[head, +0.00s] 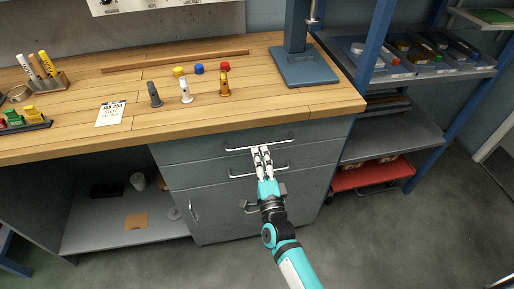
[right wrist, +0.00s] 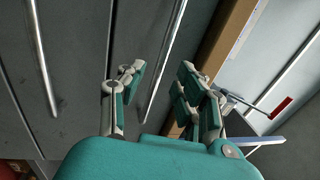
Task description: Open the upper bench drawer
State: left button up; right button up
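The upper bench drawer (head: 215,150) is a grey front just under the wooden bench top, and it looks shut. Its bar handle (head: 280,142) runs across it and also shows in the right wrist view (right wrist: 176,40). My right gripper (head: 261,150) points at this handle from the front, its fingertips close below or at the bar. In the right wrist view my right gripper (right wrist: 163,70) is open, and the bar appears between its fingers. I cannot tell whether they touch it. The lower drawer's handle (head: 240,176) lies behind my fingers. My left gripper is out of view.
The bench top (head: 190,118) carries pegs, coloured caps, a card and a blue press stand (head: 305,68). A door handle (head: 193,210) is lower left. A blue-post shelf rack with a red tray (head: 370,175) stands right. The floor in front is clear.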

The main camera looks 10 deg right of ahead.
aim_at(257, 146)
jog(key=shift+w+r+b, duration=0.2)
jog(key=shift+w, duration=0.95)
jog(key=shift+w+r+b, duration=0.2)
jog(key=shift+w, duration=0.9)
grip_shut()
